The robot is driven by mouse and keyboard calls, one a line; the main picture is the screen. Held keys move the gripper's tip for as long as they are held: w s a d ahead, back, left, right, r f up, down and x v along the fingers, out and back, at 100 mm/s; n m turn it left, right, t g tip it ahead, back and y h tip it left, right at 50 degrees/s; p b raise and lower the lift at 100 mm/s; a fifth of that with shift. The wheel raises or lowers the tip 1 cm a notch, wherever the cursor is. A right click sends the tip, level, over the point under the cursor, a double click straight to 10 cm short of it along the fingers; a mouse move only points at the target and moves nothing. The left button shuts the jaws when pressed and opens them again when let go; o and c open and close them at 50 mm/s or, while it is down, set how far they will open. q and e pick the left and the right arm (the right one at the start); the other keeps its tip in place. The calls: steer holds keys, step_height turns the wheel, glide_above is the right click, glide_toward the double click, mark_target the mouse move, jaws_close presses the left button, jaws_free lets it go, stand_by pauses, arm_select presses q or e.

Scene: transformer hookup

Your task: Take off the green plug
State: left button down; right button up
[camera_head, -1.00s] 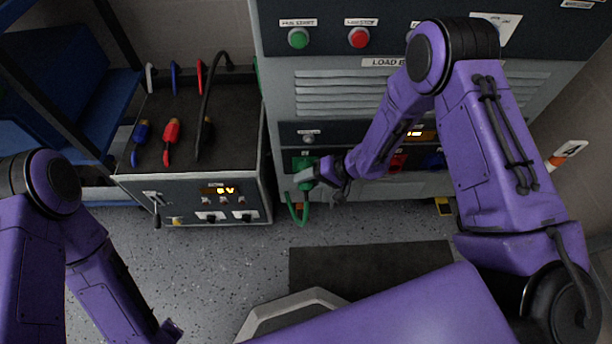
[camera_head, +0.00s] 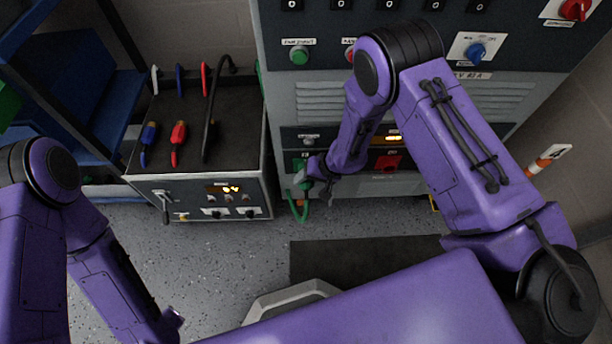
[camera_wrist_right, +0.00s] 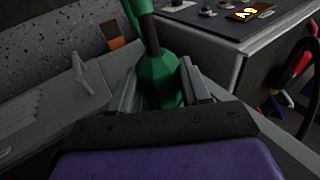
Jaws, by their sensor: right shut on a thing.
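The gripper hides whether the plug is still in the socket.
A grey cart (camera_head: 200,185) with a small display stands left of the cabinet (camera_head: 350,100), with blue, red and black leads on its top. A red socket (camera_head: 388,162) is right of my gripper. A dark mat (camera_head: 365,258) lies on the floor.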

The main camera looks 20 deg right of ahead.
steer(key=shift+a+r+h+p, duration=0.1)
steer(key=shift+r+h+p, duration=0.1)
steer(key=shift+h+p, duration=0.55)
steer(key=shift+f, duration=0.1)
steer(key=o, duration=1.1)
steer(key=shift+c, duration=1.6)
steer(key=shift+f, duration=0.1)
